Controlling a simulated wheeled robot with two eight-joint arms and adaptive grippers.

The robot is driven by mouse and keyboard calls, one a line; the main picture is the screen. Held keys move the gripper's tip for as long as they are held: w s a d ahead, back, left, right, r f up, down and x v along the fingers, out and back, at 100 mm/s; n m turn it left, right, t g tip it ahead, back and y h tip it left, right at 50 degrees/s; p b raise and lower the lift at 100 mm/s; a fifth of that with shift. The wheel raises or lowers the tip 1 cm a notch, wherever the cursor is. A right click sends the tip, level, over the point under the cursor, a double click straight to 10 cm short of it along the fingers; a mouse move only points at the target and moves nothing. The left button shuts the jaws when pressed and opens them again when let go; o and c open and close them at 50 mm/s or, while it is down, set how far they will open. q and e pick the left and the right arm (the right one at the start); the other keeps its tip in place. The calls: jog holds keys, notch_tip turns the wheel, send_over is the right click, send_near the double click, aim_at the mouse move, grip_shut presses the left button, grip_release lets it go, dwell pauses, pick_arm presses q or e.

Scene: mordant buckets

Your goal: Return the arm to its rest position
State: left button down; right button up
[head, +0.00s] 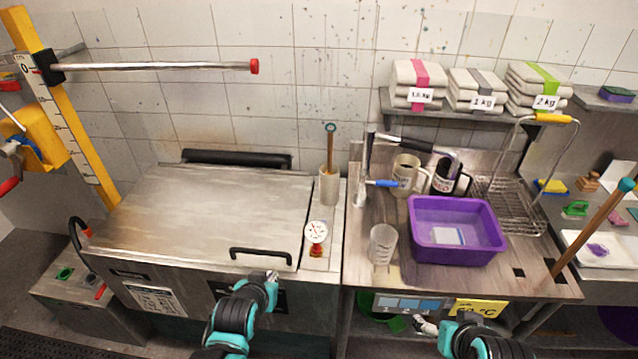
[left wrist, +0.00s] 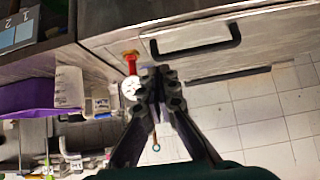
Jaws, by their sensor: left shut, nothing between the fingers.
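My left arm, teal and black, reaches up from the bottom of the head view. Its gripper (head: 271,277) is in front of the steel vat's front edge, below the black lid handle (head: 261,256). In the left wrist view the left gripper's dark fingers (left wrist: 160,74) are together with nothing between them. The handle (left wrist: 195,48) and the white-faced dial with a red base (left wrist: 131,88) show beyond them. My right gripper (head: 424,326) is low, in front of the bench's display panel; it is small and I cannot tell its jaw state.
The closed steel vat (head: 215,215) stands at left. On the bench at right are a purple basin (head: 455,254), a clear beaker (head: 382,245), mugs and a wire basket (head: 508,205). A yellow sign (head: 478,308) hangs on the bench front. A wooden rod (head: 590,230) leans at right.

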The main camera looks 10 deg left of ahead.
pick_arm(q)
jog(key=s+d+m+g+h+b, duration=0.1)
jog(key=s+d+g+b, duration=0.1)
jog(key=s+d+b, duration=0.2)
jog(key=s+b, duration=0.3)
jog(key=shift+s+f+g, duration=0.15)
jog(key=shift+f+g, duration=0.1)
jog(key=shift+g, duration=0.05)
dwell(1.0)
